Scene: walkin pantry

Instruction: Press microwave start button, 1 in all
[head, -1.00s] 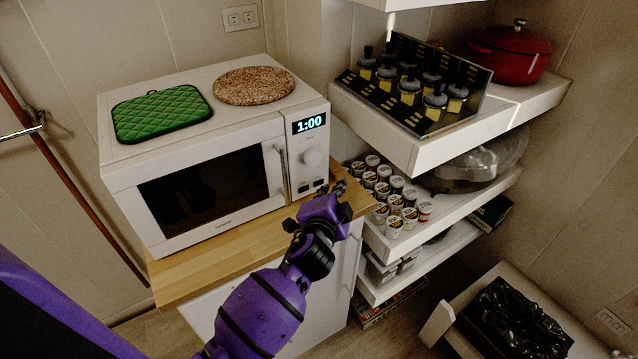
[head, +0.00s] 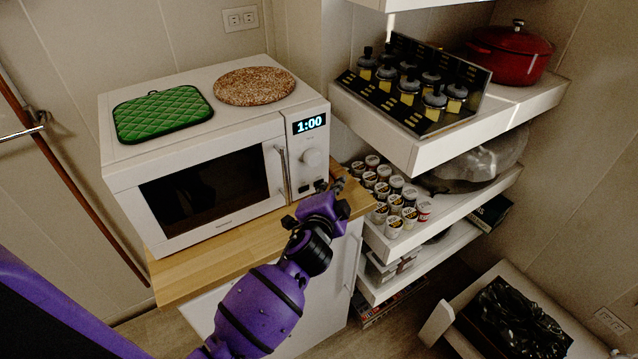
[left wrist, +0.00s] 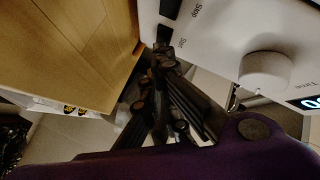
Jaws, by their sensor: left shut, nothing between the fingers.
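The white microwave (head: 215,130) stands on a wooden counter, with its door closed and its display reading 1:00. Its dial (head: 312,158) is above two dark buttons low on the control panel. In the left wrist view the stop button (left wrist: 170,8) is at the top, and the start button (left wrist: 162,34) is just below it. My left gripper (head: 323,186) is shut and empty at the lower right of the panel. In the left wrist view its fingertips (left wrist: 163,55) are right at the start button; I cannot tell whether they touch it. My right gripper is not in view.
A green potholder (head: 162,114) and a round cork mat (head: 253,86) lie on top of the microwave. White shelves (head: 450,140) to the right hold bottles, a red pot and several small cups. The wooden counter (head: 215,262) is clear in front.

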